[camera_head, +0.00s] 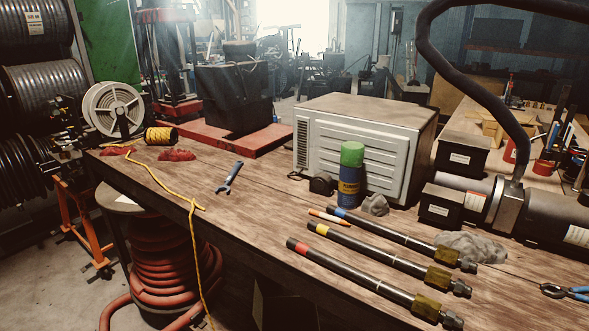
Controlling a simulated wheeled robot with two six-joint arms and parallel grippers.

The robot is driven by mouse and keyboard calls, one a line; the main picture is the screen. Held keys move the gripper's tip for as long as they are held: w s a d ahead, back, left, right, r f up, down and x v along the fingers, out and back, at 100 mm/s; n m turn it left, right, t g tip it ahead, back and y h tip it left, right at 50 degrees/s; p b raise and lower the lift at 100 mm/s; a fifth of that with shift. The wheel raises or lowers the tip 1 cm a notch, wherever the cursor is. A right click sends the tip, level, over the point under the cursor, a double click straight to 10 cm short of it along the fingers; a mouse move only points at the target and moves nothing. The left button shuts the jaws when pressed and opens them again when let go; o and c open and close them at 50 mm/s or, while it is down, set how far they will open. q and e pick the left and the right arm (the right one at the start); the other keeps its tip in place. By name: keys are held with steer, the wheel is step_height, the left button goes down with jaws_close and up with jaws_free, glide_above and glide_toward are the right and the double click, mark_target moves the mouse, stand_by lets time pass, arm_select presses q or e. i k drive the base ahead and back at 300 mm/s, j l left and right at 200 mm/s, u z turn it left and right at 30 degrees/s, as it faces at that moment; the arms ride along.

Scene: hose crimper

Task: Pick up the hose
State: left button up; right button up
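Three short black hoses with brass and steel end fittings lie side by side on the wooden workbench (235,221). The nearest hose (345,270) has a red band at its left end. The middle hose (375,252) has a yellow band. The farthest hose (391,234) has a blue band. All three run from the middle of the bench toward the lower right, apart from one another. Neither of my grippers shows in the head view.
A blue can with a green cap (350,177) stands behind the hoses, before a beige metal box (365,142). Grey rags (470,246) lie beside the far fittings. Pliers (563,291) lie at right and a blue-handled tool (230,178) at left. The bench's left half is mostly clear.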

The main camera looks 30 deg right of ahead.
mark_target(443, 254)
steer(key=i+j+z, duration=0.25)
steer(key=z, duration=0.2)
steer(key=i+j+z, duration=0.6)
steer(key=j+z, duration=0.3)
steer(key=i+j+z, duration=0.15)
steer(key=j+z, duration=0.35)
steer(key=l, duration=0.15)
